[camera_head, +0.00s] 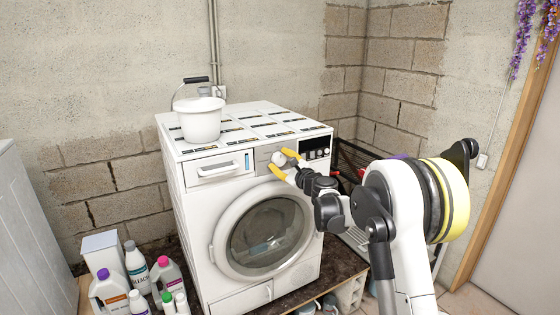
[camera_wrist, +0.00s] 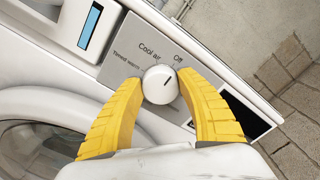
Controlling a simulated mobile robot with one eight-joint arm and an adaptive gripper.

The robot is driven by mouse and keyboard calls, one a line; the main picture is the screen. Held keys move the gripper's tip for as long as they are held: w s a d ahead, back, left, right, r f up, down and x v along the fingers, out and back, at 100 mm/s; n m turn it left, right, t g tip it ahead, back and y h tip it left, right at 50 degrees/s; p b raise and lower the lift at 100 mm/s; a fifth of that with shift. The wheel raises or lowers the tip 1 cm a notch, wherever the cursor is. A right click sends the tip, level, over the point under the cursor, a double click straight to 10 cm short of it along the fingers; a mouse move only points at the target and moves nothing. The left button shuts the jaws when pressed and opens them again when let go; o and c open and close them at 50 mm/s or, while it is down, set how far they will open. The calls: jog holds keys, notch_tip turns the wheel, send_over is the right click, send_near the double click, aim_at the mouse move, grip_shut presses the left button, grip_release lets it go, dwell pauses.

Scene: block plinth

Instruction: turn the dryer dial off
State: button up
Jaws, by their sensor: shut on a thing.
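The dryer (camera_head: 190,215) is a white front-loading machine with a round glass door. Its round white dial (camera_wrist: 160,85) sits on a grey panel (camera_wrist: 122,70) with the labels "Timed warm", "Cool air" and "Off". A short dark mark on the dial points up and right, on the side of "Off"; I cannot tell whether it lines up exactly. In the head view the dial (camera_head: 278,157) is small and its mark is unreadable. My gripper (camera_wrist: 157,82), with yellow fingers, is shut on the dial, one finger on each side. It comes from the right in the head view (camera_head: 283,161).
A white bucket (camera_head: 199,122) stands on the dryer top. Several detergent bottles (camera_head: 136,268) stand at the lower left. A dark display (camera_head: 316,147) is right of the dial, and a black wire rack (camera_head: 350,160) stands beside the dryer.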

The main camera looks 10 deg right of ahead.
dwell(0.3)
jog(key=o, duration=1.2)
jog(key=shift+c, duration=0.2)
jog(key=v, duration=1.2)
